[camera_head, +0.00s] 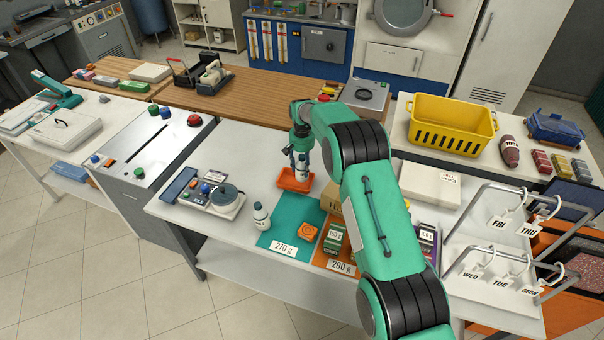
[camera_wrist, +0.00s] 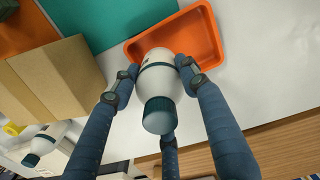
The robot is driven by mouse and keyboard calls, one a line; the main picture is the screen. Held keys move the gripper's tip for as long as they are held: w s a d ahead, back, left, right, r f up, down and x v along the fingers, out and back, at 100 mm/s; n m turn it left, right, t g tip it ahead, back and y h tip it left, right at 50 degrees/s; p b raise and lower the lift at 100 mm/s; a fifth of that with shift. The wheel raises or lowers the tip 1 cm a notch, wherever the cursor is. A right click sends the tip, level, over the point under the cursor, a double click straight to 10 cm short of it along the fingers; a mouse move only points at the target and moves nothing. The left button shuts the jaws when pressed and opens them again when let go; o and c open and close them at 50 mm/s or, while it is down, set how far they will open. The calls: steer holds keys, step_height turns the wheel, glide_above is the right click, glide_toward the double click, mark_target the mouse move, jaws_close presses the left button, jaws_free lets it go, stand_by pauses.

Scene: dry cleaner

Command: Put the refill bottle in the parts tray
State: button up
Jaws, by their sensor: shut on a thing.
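My gripper (camera_head: 301,158) is shut on a white bottle with a dark teal cap, which I take to be the refill bottle (camera_wrist: 157,75). In the wrist view its fingers (camera_wrist: 158,82) close around the bottle's body. The small orange tray, which I take to be the parts tray (camera_head: 294,185), lies on the white table. In the wrist view the bottle covers part of the tray (camera_wrist: 207,38). In the head view the bottle is upright over the tray; I cannot tell whether its base touches the tray floor.
A cardboard box (camera_wrist: 58,80) stands close beside the tray. A scale-like device (camera_head: 222,198) is at the left. A yellow basket (camera_head: 452,122) is on the right table.

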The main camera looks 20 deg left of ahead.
mark_target(302, 155)
steer(key=shift+f, duration=1.85)
steer(key=o, duration=1.3)
steer(key=shift+f, duration=0.1)
steer(key=shift+o, duration=0.2)
step_height(302, 155, up, 12)
steer(key=shift+r, duration=0.1)
